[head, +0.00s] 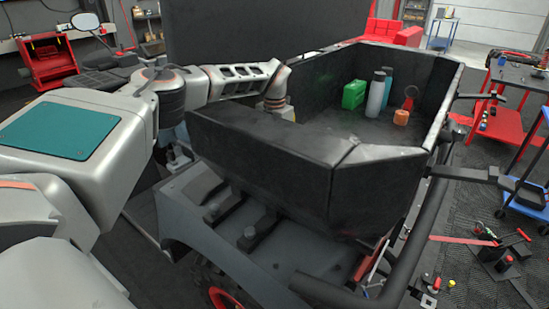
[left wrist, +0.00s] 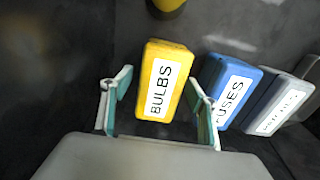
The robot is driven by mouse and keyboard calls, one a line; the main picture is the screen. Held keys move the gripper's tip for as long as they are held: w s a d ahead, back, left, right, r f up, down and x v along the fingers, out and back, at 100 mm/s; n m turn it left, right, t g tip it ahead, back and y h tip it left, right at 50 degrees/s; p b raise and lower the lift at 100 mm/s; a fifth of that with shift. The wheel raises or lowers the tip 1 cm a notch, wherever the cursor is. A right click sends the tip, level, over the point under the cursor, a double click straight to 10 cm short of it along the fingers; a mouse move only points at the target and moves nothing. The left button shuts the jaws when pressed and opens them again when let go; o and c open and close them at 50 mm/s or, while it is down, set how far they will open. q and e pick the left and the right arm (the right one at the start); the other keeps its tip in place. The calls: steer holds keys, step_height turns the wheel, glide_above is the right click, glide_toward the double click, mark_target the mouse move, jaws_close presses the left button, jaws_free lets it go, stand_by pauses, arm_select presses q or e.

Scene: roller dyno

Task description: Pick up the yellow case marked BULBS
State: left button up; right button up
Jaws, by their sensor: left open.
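The yellow case (left wrist: 162,82) marked BULBS shows in the left wrist view, its label facing the camera. My left gripper (left wrist: 160,78) is open, with one finger on each side of the case's near half. A gap shows between the left finger and the case; the right finger is close to the case's right edge, and I cannot tell whether it touches. In the head view my left arm reaches down into the black cargo bed (head: 262,160), whose near wall hides the gripper and the case. My right gripper is in neither view.
A blue FUSES case (left wrist: 232,92) stands close right of the yellow one, with a grey case (left wrist: 280,105) beyond. A yellow round object (left wrist: 168,6) is at the top. In the bed's far part are a green box (head: 354,95), a grey bottle (head: 376,96) and an orange item (head: 401,117).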

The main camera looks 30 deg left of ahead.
arm_select(q)
steer(key=c, duration=1.4)
steer(key=shift+r, duration=0.15)
